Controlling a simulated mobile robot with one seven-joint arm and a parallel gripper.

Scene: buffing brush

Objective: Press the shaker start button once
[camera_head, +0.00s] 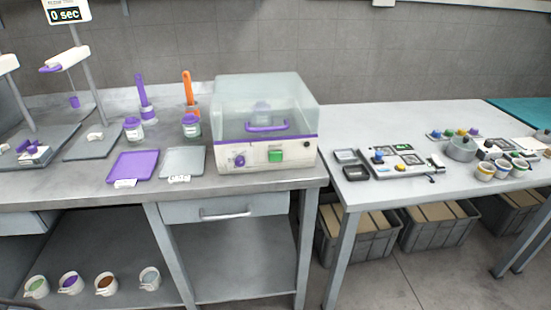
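The shaker (225,158) is a white box with a purple trim line, standing on the steel bench in the middle of the head view. A clear cover (300,100) sits over its top, closed as far as I can see, with a purple handle bar (267,127) at the front. A jar-like thing (261,112) shows dimly inside. On the front panel are a green square button (275,155) at the right and a purple knob (239,160) at the left. My gripper is not in view.
A purple tray (133,167) and a grey tray (183,161) lie left of the shaker. Two jars (133,129) (191,127) and purple and orange brushes stand behind them. A display reading "0 sec" (66,15) is at upper left. A second table (400,118) with small items stands right.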

